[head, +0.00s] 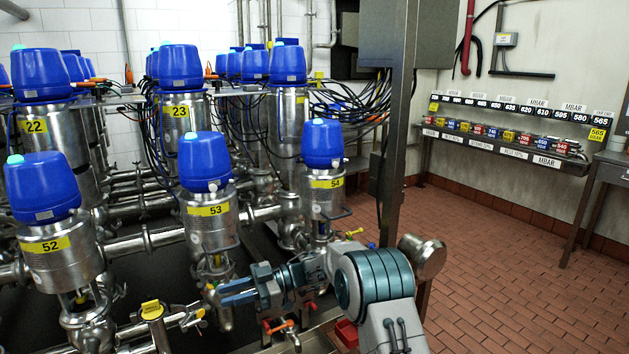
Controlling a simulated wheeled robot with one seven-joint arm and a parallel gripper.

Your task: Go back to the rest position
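My gripper (222,292) is in the lower middle of the head view, at the end of my grey and teal arm. Its two fingers point left and show a gap between them, with nothing seen in it. The fingers are in front of the lower pipework of the valve labelled 53 (209,215). I cannot tell whether they touch it. The valve labelled 54 (324,190) stands behind my wrist, and the valve labelled 52 (47,238) is at the left.
Steel pipes (145,241) and blue-capped valves crowd the left half. A grey post (397,130) rises just behind my arm. A rack of labelled boxes (505,138) is on the right wall, beside a table (612,160). The brick-tiled floor (500,270) at the right is clear.

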